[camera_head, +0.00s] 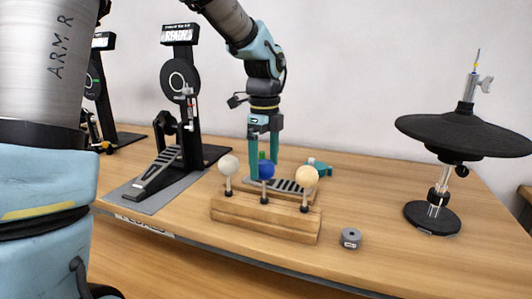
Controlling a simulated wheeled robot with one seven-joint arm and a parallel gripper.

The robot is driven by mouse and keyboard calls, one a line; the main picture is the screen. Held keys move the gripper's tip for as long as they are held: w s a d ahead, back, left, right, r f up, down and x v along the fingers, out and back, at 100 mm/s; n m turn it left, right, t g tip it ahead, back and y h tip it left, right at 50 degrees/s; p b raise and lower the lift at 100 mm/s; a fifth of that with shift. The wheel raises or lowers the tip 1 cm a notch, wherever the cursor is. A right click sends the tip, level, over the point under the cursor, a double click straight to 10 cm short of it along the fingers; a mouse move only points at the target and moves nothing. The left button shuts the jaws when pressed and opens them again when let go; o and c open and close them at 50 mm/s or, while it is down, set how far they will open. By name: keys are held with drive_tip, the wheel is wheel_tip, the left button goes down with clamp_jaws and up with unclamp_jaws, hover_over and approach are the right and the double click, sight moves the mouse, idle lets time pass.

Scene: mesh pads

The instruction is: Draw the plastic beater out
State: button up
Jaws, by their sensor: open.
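A wooden block rack (265,222) stands on the table with three upright beaters in a row. The middle beater has a glossy blue round head (266,170), which looks like the plastic one. A pale grey-white beater (229,165) stands to its left and a cream beater (306,176) to its right. The right fingertip is partly hidden behind the blue head. I cannot tell whether the fingers touch it.
A bass drum pedal (180,100) with a "READY" sign stands at the left, another pedal farther left. A black cymbal stand (466,135) is at the right. A small grey cylinder (350,238) sits near the front edge. A teal object (320,168) lies behind the rack.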

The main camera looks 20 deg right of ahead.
sight(264, 199)
wheel_tip(264, 199, down, 8)
drive_tip(key=shift+f+p, duration=0.1)
drive_tip(key=shift+p, duration=0.3)
drive_tip(key=shift+c, duration=0.3)
drive_tip(key=c, duration=1.4)
drive_tip(key=shift+o, duration=0.2)
drive_tip(key=shift+r+p, duration=2.45)
drive_tip(key=shift+r, duration=0.15)
drive_tip(key=shift+r+p, duration=1.5)
drive_tip(key=shift+p, duration=0.15)
